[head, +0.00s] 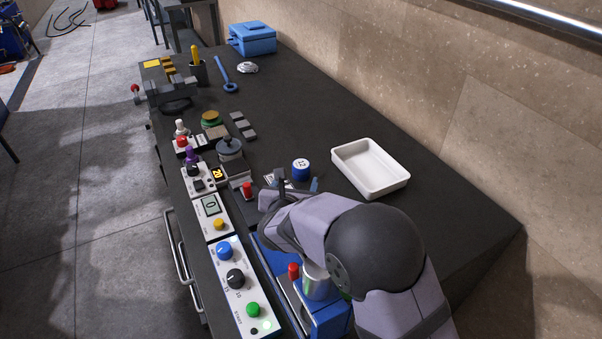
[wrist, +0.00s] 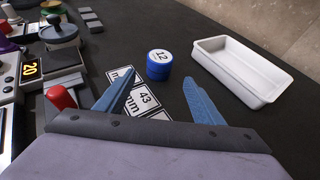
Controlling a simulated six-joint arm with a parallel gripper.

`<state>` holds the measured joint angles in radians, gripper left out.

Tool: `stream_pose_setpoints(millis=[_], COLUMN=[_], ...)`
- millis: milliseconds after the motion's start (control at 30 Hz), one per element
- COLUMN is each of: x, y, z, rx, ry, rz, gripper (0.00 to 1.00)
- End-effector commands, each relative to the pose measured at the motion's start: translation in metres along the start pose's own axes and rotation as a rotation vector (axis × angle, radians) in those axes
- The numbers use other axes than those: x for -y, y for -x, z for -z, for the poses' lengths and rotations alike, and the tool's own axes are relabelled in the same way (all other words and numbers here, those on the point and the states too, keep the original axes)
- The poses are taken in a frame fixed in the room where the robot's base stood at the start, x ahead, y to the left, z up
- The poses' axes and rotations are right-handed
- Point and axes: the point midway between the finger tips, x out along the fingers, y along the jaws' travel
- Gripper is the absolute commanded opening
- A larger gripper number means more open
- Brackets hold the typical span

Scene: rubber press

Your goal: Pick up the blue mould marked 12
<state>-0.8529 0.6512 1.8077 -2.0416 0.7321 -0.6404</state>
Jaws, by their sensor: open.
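The blue mould marked 12 (head: 301,169) stands upright on the dark bench, a short round piece with a white top label. It also shows in the wrist view (wrist: 159,65), just beyond and between my fingertips. My gripper (wrist: 158,88) is open and empty, its two blue fingers spread apart. The fingers stop short of the mould and do not touch it. In the head view my arm hides most of the gripper.
A white tray (head: 336,155) stands right of the mould. Printed cards (wrist: 147,99) lie under and ahead of the fingers. A red-knobbed device (wrist: 61,97) is close on the left, with control boxes (head: 238,285) along the bench's left edge. The bench behind the mould is clear.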

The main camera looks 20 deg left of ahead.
Motion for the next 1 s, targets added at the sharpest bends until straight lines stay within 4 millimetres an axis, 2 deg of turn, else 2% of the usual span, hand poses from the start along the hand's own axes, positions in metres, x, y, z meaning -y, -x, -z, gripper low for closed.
stream_pose_setpoints(millis=[167,433,667,1000], x=[-0.004,-0.004,-0.003,-0.002], y=[-0.002,-0.019,-0.024,-0.057], z=[0.000,-0.001,-0.002,-0.006], rx=[0.004,0.003,0.003,0.001], ry=[0.013,0.011,0.009,0.008], rz=[-0.009,-0.008,-0.007,-0.005], gripper=[0.62,0.62,0.62,0.62])
